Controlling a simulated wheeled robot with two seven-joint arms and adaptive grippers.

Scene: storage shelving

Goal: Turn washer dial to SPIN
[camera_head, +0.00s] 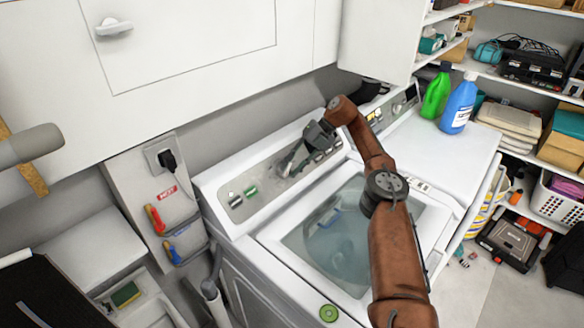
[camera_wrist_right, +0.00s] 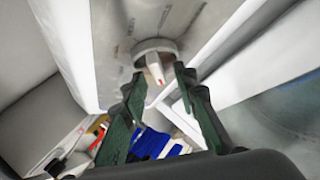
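The washer (camera_head: 262,222) stands in the middle of the head view, with its control panel (camera_head: 222,188) along the back. In the right wrist view, the round grey dial (camera_wrist_right: 155,46) has a pale raised grip with a red mark. My right gripper (camera_head: 288,168) is at the panel, reached by the brown arm. In the wrist view its two dark green fingers (camera_wrist_right: 158,82) are apart, with the dial's grip showing between and just beyond the tips. I cannot tell whether they touch. The dial's lettering is not readable, and the gripper largely hides the dial in the head view. My left gripper is not in view.
White cabinets (camera_head: 190,35) overhang the washer at the back. A green bottle (camera_head: 436,94) and a blue bottle (camera_head: 459,104) stand on the neighbouring machine (camera_head: 440,150). Shelves with boxes fill the right side. An outlet with a black plug (camera_head: 167,160) is left of the washer.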

